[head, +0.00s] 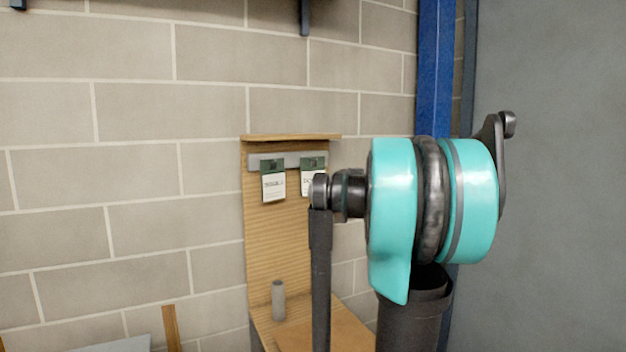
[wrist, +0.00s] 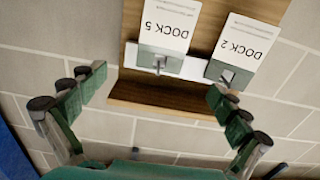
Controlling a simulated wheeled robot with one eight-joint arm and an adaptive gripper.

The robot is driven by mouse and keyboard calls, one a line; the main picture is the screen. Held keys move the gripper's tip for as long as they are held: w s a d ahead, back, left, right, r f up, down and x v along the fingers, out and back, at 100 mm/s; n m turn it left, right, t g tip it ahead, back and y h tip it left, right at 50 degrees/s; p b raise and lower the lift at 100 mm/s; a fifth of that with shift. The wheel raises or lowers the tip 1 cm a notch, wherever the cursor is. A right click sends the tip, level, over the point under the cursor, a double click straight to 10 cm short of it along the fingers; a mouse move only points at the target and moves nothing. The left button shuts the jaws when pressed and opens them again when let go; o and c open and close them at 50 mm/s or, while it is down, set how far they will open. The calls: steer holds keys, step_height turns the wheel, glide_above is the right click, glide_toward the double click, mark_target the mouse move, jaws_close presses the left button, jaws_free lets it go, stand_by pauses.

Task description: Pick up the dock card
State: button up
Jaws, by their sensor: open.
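Two white cards with green ends hang from hooks on a metal strip on a wooden board. In the wrist view, which is upside down, one reads DOCK 5 (wrist: 166,28) and the other DOCK 2 (wrist: 244,48). In the head view the left card (head: 273,182) shows whole; the right card (head: 308,178) is partly hidden by my arm. My gripper (wrist: 155,87) is open and empty in the wrist view, its fingers spread below the cards in that picture, apart from them. The head view does not show the fingers clearly.
The wooden board (head: 263,236) stands against a block wall (head: 110,150), with a top ledge and a lower shelf. A grey cylinder (head: 278,300) stands on the shelf. A blue post (head: 433,75) and a grey panel (head: 560,180) are at right.

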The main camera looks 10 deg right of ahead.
glide_toward(314, 172)
steer(key=w, duration=0.5)
steer(key=shift+a+r, duration=0.1)
steer(key=shift+a, duration=0.2)
steer(key=shift+w+a+f, duration=0.1)
steer(key=shift+w+a, duration=0.15)
steer(key=shift+w, duration=0.65)
steer(key=shift+w+a+f, duration=0.1)
steer(key=shift+w+a, duration=0.15)
steer(key=shift+w, duration=0.7)
steer(key=shift+w+a+f, duration=0.1)
steer(key=shift+w+a, duration=0.15)
steer(key=shift+w, duration=0.65)
steer(key=shift+c, duration=0.5)
steer(key=c, duration=0.9)
steer(key=shift+r, duration=0.1)
